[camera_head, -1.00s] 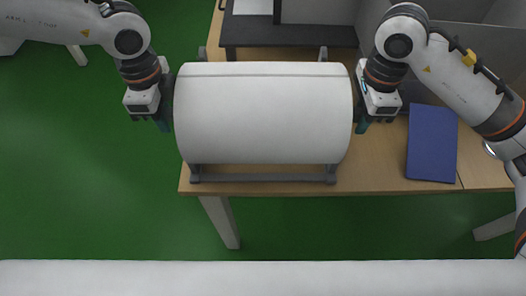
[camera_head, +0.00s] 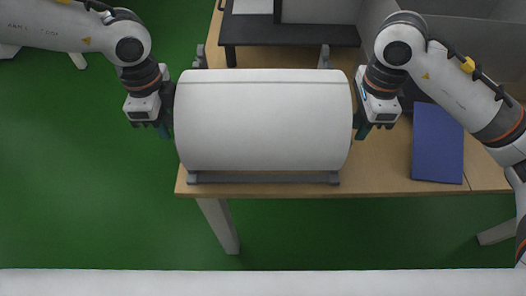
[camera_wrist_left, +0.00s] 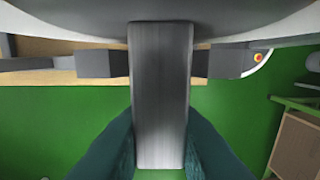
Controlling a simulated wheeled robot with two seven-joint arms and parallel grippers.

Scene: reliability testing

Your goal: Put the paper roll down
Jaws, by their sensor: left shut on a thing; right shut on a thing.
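The large white paper roll (camera_head: 262,120) lies sideways between my two grippers in the head view, over a grey stand (camera_head: 262,178) on the wooden table. My left gripper (camera_head: 166,122) is at the roll's left end, shut on it. My right gripper (camera_head: 361,124) is at its right end, also shut on it.
The wooden table (camera_head: 385,165) holds a blue folder (camera_head: 437,143) at the right. A dark raised shelf (camera_head: 285,35) stands behind the roll, and grey panels rise at the back right. Green floor is open at the left and front.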

